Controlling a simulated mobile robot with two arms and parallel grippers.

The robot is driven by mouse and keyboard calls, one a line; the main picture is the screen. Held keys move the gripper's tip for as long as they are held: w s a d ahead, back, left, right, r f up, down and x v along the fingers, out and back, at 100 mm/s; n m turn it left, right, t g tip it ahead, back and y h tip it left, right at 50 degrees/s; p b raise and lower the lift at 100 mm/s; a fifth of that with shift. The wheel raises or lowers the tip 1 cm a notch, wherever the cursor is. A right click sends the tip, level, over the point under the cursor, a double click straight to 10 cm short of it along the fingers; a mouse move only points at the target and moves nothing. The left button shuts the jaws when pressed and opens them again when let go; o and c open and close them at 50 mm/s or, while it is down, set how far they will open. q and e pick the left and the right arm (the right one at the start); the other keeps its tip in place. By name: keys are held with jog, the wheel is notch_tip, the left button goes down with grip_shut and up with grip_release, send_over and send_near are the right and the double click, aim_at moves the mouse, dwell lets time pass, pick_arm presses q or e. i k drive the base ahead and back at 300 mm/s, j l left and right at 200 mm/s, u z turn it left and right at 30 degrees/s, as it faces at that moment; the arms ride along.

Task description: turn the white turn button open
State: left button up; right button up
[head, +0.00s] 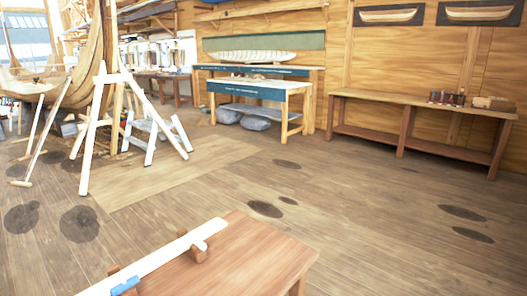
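A small white piece (200,245), which may be the white turn button, sits on a brown wooden block at the far end of a long white strip (160,260). It is too small to tell which way it is turned. The strip lies slantwise across the brown wooden bench (255,255) at the bottom of the head view. A blue piece (125,286) is on the strip's near end, by another brown block. Neither of my grippers is in view.
Wide plank floor (350,205) with dark stains is clear beyond the bench. White trestles (100,125) stand by a wooden hull (88,60) at the left. A blue-fronted workbench (250,90) and a long wooden bench (420,105) stand along the back wall.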

aim_at(193, 239)
jog(key=i+l, duration=0.35)
jog(key=l, duration=0.15)
jog(key=i+l, duration=0.35)
jog(key=l+u, duration=0.05)
jog(key=l, duration=0.05)
